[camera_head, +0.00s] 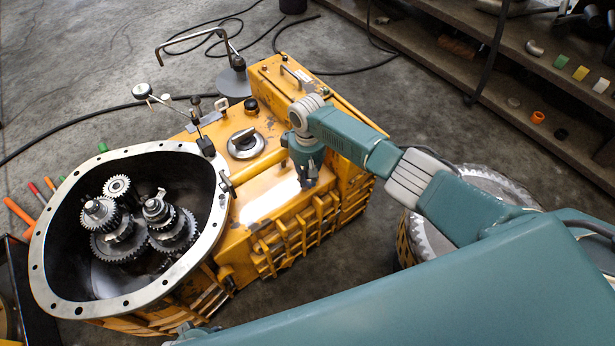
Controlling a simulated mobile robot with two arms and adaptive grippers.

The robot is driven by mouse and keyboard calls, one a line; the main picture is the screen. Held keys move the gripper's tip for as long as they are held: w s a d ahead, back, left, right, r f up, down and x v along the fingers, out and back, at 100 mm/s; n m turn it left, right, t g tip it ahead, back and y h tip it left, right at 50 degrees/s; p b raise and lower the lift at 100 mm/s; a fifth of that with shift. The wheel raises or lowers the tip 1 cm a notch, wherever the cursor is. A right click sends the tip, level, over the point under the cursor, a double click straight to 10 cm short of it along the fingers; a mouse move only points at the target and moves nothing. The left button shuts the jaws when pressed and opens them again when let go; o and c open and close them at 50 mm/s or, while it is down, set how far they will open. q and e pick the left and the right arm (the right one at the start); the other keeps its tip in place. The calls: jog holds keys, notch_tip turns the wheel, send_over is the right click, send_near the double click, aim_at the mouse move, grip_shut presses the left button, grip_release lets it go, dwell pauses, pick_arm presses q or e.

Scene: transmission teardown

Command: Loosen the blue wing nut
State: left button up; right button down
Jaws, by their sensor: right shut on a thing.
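My right gripper (308,180) points down onto the top of the yellow transmission housing (262,203), near its right side edge. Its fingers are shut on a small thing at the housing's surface. The fingers hide that thing almost wholly. I see no blue wing nut elsewhere on the housing, so I take it to be the one between the fingers; its turn and height cannot be told.
The open bell end (50,250) shows several gears (118,228). A round silver cap (245,143) and a dial gauge stand (200,125) are left of the gripper. A large toothed ring (500,185) lies right, under my arm. A shelf (565,75) stands at back right.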

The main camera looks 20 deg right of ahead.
jog(key=c, duration=1.6)
grip_release()
jog(key=shift+c, duration=0.2)
notch_tip(320, 180, up, 12)
